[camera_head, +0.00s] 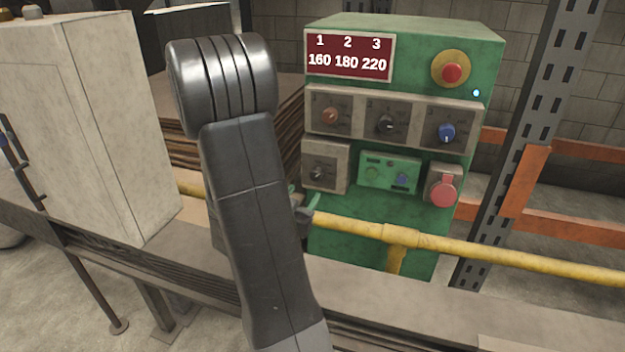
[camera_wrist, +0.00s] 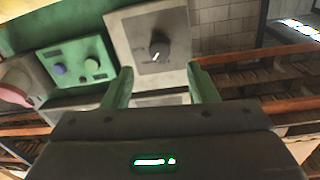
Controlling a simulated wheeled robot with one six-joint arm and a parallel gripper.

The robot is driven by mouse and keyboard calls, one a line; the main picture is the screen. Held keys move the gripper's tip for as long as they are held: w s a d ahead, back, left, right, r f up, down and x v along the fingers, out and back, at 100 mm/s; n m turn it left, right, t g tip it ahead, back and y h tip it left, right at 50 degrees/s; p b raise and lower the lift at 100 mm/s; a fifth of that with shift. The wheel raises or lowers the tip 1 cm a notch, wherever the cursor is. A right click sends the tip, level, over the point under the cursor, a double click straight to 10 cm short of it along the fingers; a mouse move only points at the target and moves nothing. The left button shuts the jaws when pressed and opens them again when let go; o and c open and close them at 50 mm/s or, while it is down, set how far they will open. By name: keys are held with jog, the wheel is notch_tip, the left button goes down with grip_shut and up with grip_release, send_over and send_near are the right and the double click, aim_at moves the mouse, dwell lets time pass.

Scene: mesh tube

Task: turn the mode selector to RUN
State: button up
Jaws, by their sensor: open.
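The mode selector looks to be the dark knob (camera_head: 318,174) on a square grey plate at the lower left of the green cabinet. In the wrist view the knob (camera_wrist: 159,48) stands on its pale plate, with a white mark toward its lower left in that picture. Its lettering is too small to read, so I cannot tell which position it marks. My gripper (camera_head: 307,210) has green fingers and is below the plate in the head view. In the wrist view my gripper (camera_wrist: 160,82) is open and empty, its fingers apart on either side below the knob, not touching it.
The green cabinet (camera_head: 400,222) also bears three upper knobs, a small green button panel (camera_head: 389,173), a red knob (camera_head: 443,190) and a red button (camera_head: 452,73) on yellow. A yellow pipe (camera_head: 480,246) crosses in front, low down. A pale cabinet (camera_head: 90,130) stands left.

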aim_at(315, 178)
jog(key=x, duration=0.8)
jog(key=shift+d, duration=0.1)
jog(key=c, duration=1)
